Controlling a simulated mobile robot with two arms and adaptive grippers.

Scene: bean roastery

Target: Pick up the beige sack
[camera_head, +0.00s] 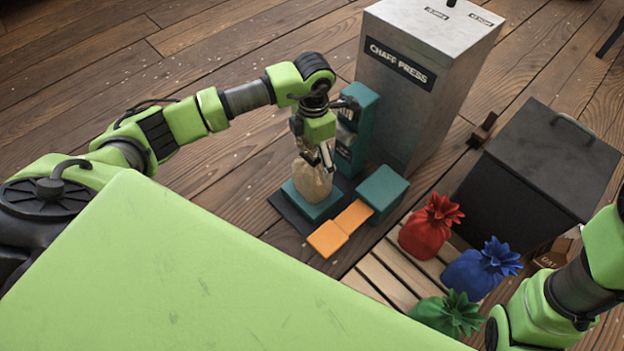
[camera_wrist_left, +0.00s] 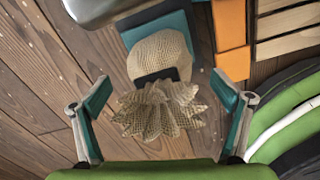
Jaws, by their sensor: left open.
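The beige sack (camera_head: 311,181) stands on a teal platform (camera_head: 322,206) with a dark base in the head view. My left gripper (camera_head: 318,157) is over the sack, and its fingers hide part of the sack's top. In the left wrist view, the sack (camera_wrist_left: 160,58) has a dark band at its neck and a ruffled top. The open fingers of the left gripper (camera_wrist_left: 163,112) stand apart on either side of the ruffled top, with gaps on both sides. My right arm shows at the lower right of the head view, but its gripper is out of view.
A grey chaff press (camera_head: 410,110) stands behind, with a teal upright (camera_head: 357,135) close to my left gripper. An orange piece (camera_head: 328,238) lies before the platform. Red (camera_head: 425,236), blue (camera_head: 472,273) and green (camera_head: 440,315) sacks rest on a slatted pallet (camera_head: 372,278). A dark bin (camera_head: 530,165) stands right.

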